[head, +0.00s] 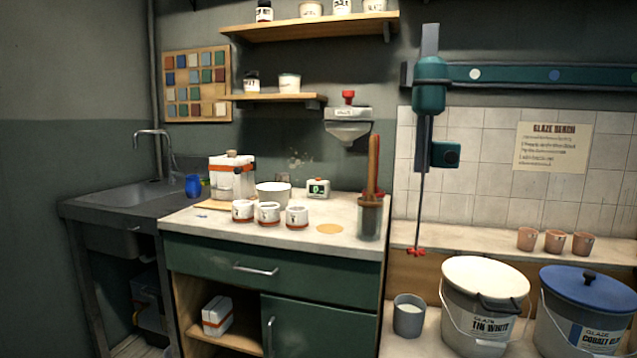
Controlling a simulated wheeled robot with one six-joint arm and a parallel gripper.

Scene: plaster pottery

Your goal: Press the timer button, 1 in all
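The timer (318,188) is a small white box with a dark, green-lit display. It stands upright on the pale countertop, at the back, right of a white bowl. The display appears to show a 0, but the rest is too small to read. Its button is too small to make out. My gripper is not in view, and nothing is seen touching the timer.
Three white cups (268,213) stand in front of the timer to the left. A grey pot (370,219) with a tall wooden handle stands right. A wall dispenser (348,122) hangs above right. A mixer (429,92) hangs from a wall rail.

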